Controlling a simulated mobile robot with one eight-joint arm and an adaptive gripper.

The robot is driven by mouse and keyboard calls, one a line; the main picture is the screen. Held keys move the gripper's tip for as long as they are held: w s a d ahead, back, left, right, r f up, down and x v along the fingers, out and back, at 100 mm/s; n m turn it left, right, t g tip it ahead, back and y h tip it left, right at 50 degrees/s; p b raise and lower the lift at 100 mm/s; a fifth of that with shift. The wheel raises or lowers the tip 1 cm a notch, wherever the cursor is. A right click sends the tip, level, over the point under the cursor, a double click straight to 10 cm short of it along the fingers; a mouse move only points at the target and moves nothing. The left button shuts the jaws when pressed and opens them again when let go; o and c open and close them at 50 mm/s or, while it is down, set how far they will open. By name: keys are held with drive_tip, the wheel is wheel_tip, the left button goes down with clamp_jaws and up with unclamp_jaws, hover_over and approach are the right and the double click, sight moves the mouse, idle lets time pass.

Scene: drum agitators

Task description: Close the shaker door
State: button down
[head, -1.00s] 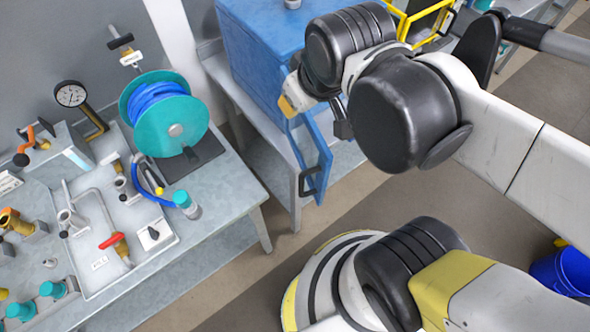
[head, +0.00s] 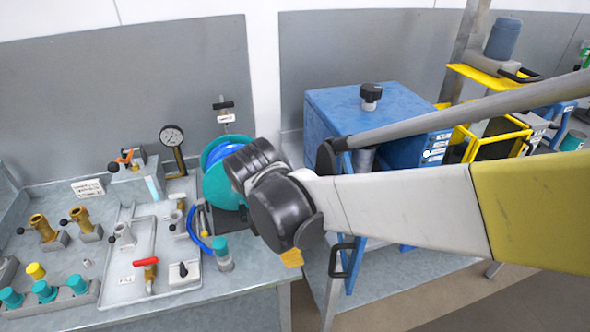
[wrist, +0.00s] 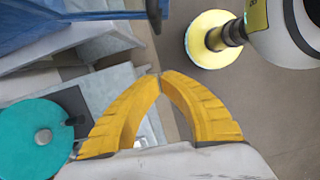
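The shaker, a blue box-shaped cabinet (head: 330,103) with a black knob on top, stands on the bench behind my arm in the head view. Its blue door (head: 357,268) stands open, seen nearly edge-on, with a black handle (head: 341,258). My arm hides the door's upper part. My gripper (head: 291,258) is left of the handle, and only a yellow tip shows below the wrist. In the wrist view its yellow fingers (wrist: 160,76) meet at the tips with nothing between them. A blue surface (wrist: 70,22) and a dark bar, probably the handle (wrist: 154,14), show at the top there.
A teal hose reel (head: 216,184) stands close behind my wrist; it also shows in the wrist view (wrist: 20,135). A teal-capped bottle (head: 222,254) and a valve tray (head: 130,285) are on the left bench. A yellow frame (head: 527,130) stands right. Floor is clear in front.

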drive_tip(key=d+f+b, duration=0.1)
drive_tip(key=d+f, duration=0.4)
drive_tip(key=shift+w+b, duration=0.3)
drive_tip(key=shift+w, duration=0.15)
drive_tip(key=shift+d, duration=0.2)
